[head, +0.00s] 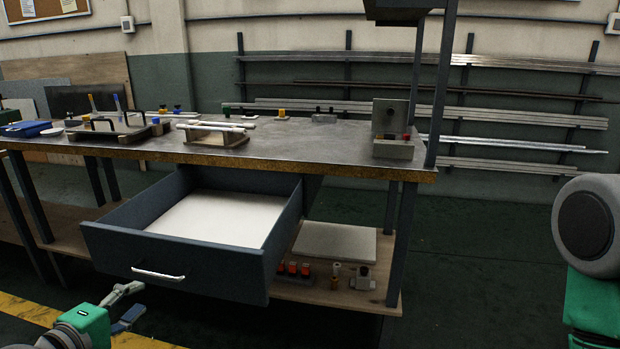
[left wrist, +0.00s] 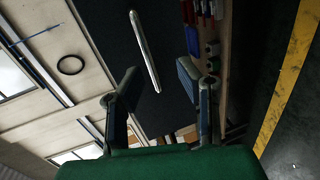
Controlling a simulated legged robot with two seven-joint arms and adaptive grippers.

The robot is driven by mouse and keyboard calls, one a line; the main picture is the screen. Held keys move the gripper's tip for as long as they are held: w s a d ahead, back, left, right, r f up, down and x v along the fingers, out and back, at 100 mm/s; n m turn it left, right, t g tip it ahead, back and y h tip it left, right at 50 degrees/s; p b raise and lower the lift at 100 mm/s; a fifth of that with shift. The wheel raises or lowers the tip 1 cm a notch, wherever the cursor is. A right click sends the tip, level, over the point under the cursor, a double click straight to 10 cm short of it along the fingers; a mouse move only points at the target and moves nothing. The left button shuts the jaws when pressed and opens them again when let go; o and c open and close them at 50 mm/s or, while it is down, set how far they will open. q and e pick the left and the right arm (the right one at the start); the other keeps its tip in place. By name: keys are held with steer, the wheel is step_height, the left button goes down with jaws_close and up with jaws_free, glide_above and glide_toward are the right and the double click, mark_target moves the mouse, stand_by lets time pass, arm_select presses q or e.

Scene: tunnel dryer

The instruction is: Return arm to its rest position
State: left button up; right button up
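My left gripper (head: 134,304) is at the lower left of the head view, in front of the open drawer and below its handle. Its two fingers are spread apart with nothing between them. In the left wrist view the open fingers (left wrist: 157,82) also show, with the drawer front and its silver handle (left wrist: 145,50) beyond them. The gripper looks apart from the handle. In the head view the dark drawer (head: 180,255) is pulled far out and its white bottom is bare. The handle (head: 158,274) is on its front. My right gripper is out of view; only part of my right arm shows at the right edge.
The workbench top (head: 300,142) carries a black-handled tray (head: 105,132), a small rack with white rods (head: 215,132) and a grey block fixture (head: 393,130). The lower shelf (head: 325,293) holds small red and metal parts. Open floor lies right of the bench.

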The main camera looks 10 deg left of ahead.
arm_select(q)
steer(key=s+d+f+m+g+h+p, duration=0.2)
steer(key=s+d+f+m+g, duration=0.3)
steer(key=d+f+m, duration=0.15)
steer(key=s+d+f+m+g+y+p, duration=0.1)
steer(key=s+f+m+g, duration=0.3)
steer(key=s, duration=0.6)
steer(key=s+d+f+m+g+y+p, duration=0.2)
steer(key=s+f+m+g+p, duration=0.2)
steer(key=s, duration=0.6)
steer(key=shift+d+f+m+g+y, duration=0.15)
steer(key=shift+f+m+g+y, duration=0.15)
steer(key=shift+f+m+g, duration=0.65)
steer(key=shift+w+r+m+t, duration=0.1)
steer(key=shift+r+m+t, duration=0.15)
steer(key=shift+r+m, duration=0.05)
